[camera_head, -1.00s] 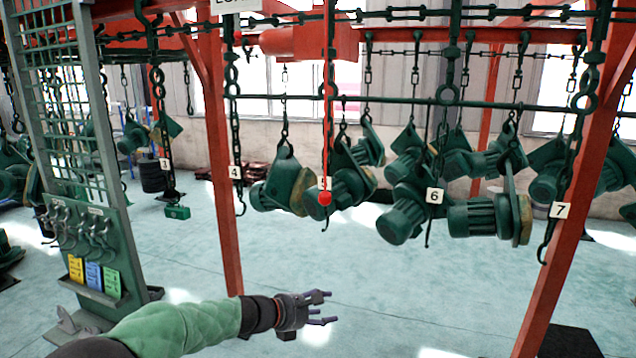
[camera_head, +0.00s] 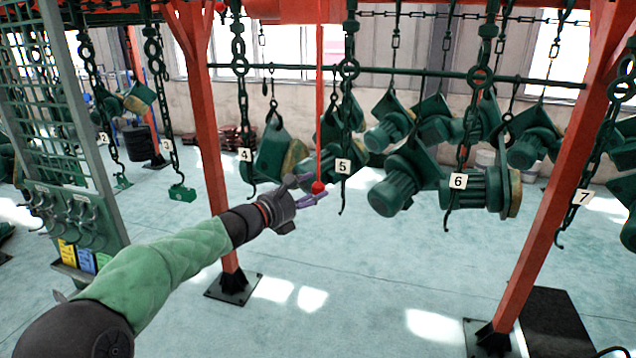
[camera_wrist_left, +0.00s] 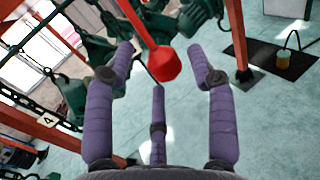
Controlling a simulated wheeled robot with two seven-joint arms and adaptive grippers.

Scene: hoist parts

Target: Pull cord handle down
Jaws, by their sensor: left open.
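The cord handle is a small red ball (camera_head: 318,187) at the lower end of a straight red cord (camera_head: 320,90) that hangs down in front of the hoist parts. My left gripper (camera_head: 305,190) is open at the ball, its fingers reaching to it from the left. In the left wrist view the red ball (camera_wrist_left: 163,64) hangs between the tips of the purple fingers (camera_wrist_left: 165,75), with visible gaps at both sides. Whether the third finger touches it, I cannot tell. My right gripper is out of view.
Numbered chains with hooks hang around the cord; the chain with label 5 (camera_head: 343,166) is close to the right of the ball. Green hoist motors (camera_head: 400,185) hang behind. Red posts (camera_head: 207,130) stand left and right (camera_head: 545,190). The floor below is clear.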

